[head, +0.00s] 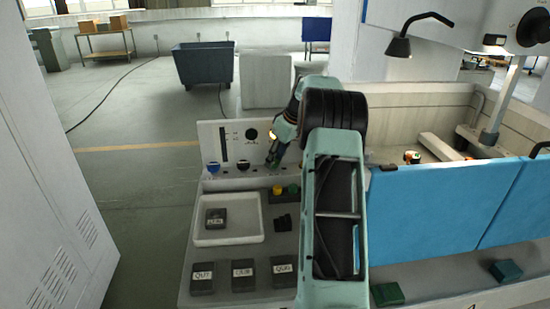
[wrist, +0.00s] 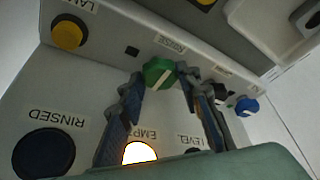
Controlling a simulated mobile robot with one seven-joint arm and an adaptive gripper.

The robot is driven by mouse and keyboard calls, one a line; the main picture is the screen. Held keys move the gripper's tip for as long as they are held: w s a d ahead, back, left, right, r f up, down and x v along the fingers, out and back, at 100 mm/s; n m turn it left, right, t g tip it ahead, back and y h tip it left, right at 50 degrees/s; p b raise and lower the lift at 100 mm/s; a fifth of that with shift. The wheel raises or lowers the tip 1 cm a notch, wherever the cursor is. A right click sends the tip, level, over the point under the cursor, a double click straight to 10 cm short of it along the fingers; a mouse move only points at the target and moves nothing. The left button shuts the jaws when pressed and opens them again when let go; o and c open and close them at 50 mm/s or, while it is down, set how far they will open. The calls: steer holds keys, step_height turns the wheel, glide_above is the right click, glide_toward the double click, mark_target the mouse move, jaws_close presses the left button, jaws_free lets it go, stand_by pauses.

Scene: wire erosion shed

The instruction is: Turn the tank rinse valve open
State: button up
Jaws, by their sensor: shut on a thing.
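The green rinse valve knob (wrist: 158,73) has a white pointer line, set diagonally in the wrist view, and sits under a label that seems to read RINSE. My gripper (wrist: 160,75) has one fingertip on each side of it and is shut on it. In the head view my gripper (head: 272,162) is at the lower edge of the upright panel (head: 210,137), and my arm and fingers hide most of the knob. The EMPTY lamp (wrist: 138,153) glows, while the RINSED indicator (wrist: 43,153) is dark. A LEVEL label is partly hidden by a finger.
A blue knob (head: 213,167) and a black knob (head: 243,164) stand left of my gripper. A yellow knob (wrist: 68,34) shows in the wrist view.

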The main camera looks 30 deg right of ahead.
steer(key=o, duration=0.9)
steer(key=shift+r, duration=0.1)
steer(key=v, duration=1.2)
